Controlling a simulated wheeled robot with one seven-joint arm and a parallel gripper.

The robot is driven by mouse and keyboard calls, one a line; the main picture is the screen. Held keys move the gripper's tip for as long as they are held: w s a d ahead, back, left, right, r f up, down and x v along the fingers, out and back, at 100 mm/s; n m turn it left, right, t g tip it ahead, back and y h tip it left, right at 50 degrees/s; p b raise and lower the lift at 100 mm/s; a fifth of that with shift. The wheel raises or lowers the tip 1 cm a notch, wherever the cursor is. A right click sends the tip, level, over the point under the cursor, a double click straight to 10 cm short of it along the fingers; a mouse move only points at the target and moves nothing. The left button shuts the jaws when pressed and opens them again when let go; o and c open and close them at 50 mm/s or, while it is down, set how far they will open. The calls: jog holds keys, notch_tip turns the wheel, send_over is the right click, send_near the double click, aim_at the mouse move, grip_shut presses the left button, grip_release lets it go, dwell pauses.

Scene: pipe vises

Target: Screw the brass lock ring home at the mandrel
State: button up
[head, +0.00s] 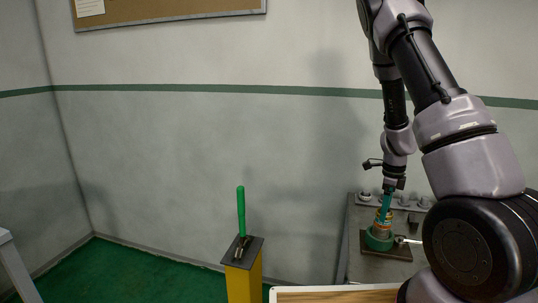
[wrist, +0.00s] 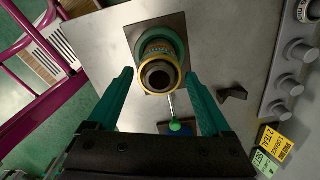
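The brass lock ring (wrist: 141,80) sits around the dark hollow end of the mandrel (wrist: 158,75) in the wrist view. Behind it is a green round vise body (wrist: 178,42) on a dark square plate. In the head view the brass ring (head: 383,224) shows small above the green body (head: 377,242). My gripper (wrist: 158,80) is open, with one teal finger on each side of the ring and a gap visible on both sides. In the head view my gripper (head: 385,207) points down over the mandrel. I cannot tell how far the ring is threaded on.
A lever with a green knob (wrist: 175,126) sticks out beside the mandrel. A black wedge (wrist: 232,93), a rail with grey knobs (wrist: 291,80) and a yellow label (wrist: 277,141) are on the right. A yellow post (head: 243,284) with a green handle (head: 241,210) stands apart.

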jog(key=n, duration=1)
grip_shut()
jog(key=m, duration=0.3)
jog(key=shift+a, duration=0.1)
jog(key=m, duration=0.4)
jog(key=shift+m, duration=0.4)
